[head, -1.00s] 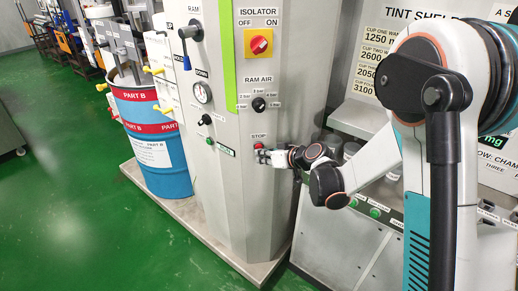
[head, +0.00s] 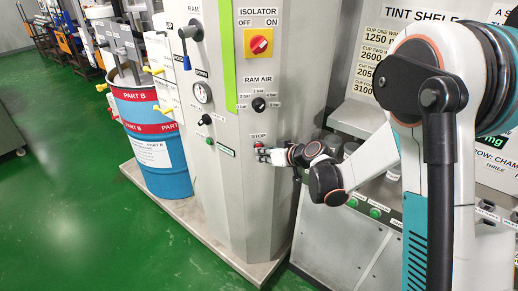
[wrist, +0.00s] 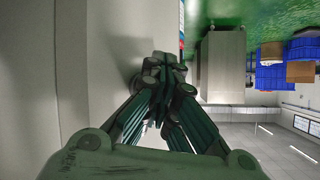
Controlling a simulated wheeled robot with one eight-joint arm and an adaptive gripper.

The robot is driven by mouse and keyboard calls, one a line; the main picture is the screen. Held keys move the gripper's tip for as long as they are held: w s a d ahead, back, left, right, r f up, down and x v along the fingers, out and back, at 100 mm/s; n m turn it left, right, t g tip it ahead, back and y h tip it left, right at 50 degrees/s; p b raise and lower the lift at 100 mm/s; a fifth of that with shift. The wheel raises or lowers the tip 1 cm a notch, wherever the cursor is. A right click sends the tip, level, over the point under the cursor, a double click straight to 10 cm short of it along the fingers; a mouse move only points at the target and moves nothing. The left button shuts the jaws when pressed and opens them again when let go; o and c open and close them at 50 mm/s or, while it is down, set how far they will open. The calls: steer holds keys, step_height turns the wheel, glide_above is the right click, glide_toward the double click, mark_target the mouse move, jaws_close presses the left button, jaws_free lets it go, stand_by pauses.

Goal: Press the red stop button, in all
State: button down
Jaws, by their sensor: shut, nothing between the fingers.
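The red stop button (head: 258,146) sits under a STOP label low on the front of the grey machine cabinet (head: 270,190). My gripper (head: 263,155) is at the cabinet face, right at the button and slightly below it, partly covering it. In the wrist view my gripper (wrist: 165,68) is shut with nothing between its fingers, and its tips are close to the pale panel. The button itself is hidden in the wrist view. I cannot tell whether the fingertips touch the button or the panel.
Above are the ram air knob (head: 258,104) and the red-and-yellow isolator switch (head: 258,42). A green button (head: 209,141) is to the left. A blue drum (head: 150,140) stands at the left. A low bench (head: 340,240) lies right of the cabinet.

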steer(key=shift+s, duration=0.15)
steer(key=shift+s+d, duration=0.1)
steer(key=shift+s, duration=0.6)
steer(key=s, duration=0.1)
steer(key=s+b, duration=0.1)
steer(key=s, duration=0.3)
steer(key=shift+d, duration=0.3)
stand_by(0.5)
steer(key=s+d+r+m+g+h, duration=0.1)
steer(key=s+d+r+m+h, duration=0.25)
steer(key=s+d+r, duration=0.65)
steer(key=s+d+m+h, duration=0.1)
steer(key=s+d, duration=0.3)
steer(key=s, duration=0.5)
steer(key=s+d+m+h, duration=0.1)
steer(key=s+d+h, duration=0.3)
steer(key=s, duration=0.6)
steer(key=shift+d+r+m+g, duration=0.2)
steer(key=shift+r+m+g, duration=0.15)
steer(key=shift+r+g, duration=0.05)
